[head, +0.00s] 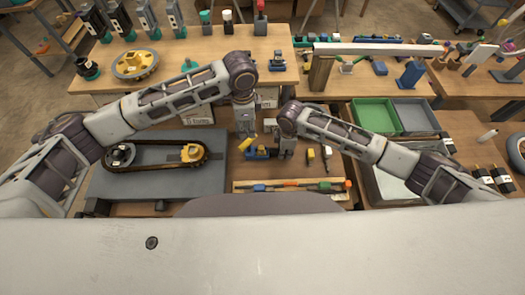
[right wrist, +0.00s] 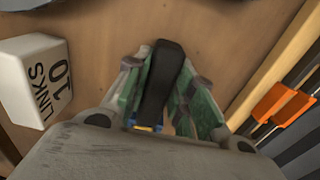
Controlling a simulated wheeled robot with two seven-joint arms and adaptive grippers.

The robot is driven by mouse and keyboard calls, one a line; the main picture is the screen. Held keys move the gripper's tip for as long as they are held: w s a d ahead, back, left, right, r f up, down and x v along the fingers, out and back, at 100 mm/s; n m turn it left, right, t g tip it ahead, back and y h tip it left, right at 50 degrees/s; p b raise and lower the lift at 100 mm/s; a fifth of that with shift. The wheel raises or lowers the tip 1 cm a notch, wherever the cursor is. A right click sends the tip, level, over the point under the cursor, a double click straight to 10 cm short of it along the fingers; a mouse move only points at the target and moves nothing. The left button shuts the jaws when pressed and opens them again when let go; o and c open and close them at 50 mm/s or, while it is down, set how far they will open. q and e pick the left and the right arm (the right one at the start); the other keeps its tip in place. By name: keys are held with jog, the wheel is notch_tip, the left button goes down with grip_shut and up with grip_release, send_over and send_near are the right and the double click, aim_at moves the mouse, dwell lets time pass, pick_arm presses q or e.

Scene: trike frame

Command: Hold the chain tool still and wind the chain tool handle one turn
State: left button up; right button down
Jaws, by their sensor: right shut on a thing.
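The chain tool (head: 261,153) is a small blue piece on the bench, between and below my two grippers in the head view. A bit of blue also shows low between the fingers in the right wrist view (right wrist: 148,127). My right gripper (right wrist: 165,105) has its green-padded fingers shut on the black bar of the chain tool handle (right wrist: 163,75). In the head view my right gripper (head: 285,152) points down beside the tool's right side. My left gripper (head: 244,133) points down just behind and left of the tool, by a yellow part (head: 245,143). Its fingertips are too small to read.
A white block marked 10 LINKS (right wrist: 38,80) lies left of my right gripper. A tray with orange-marked rods (head: 290,186) lies in front. A grey board (head: 190,183) with a chain loop (head: 153,142) is at left. Green (head: 375,117) and grey bins stand at right.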

aim_at(248, 140)
pick_arm(q)
jog(key=n, duration=0.5)
jog(key=shift+a+n, duration=0.1)
jog(key=shift+n, duration=1.8)
jog(key=shift+f, duration=0.2)
jog(key=shift+f, duration=4.7)
grip_shut()
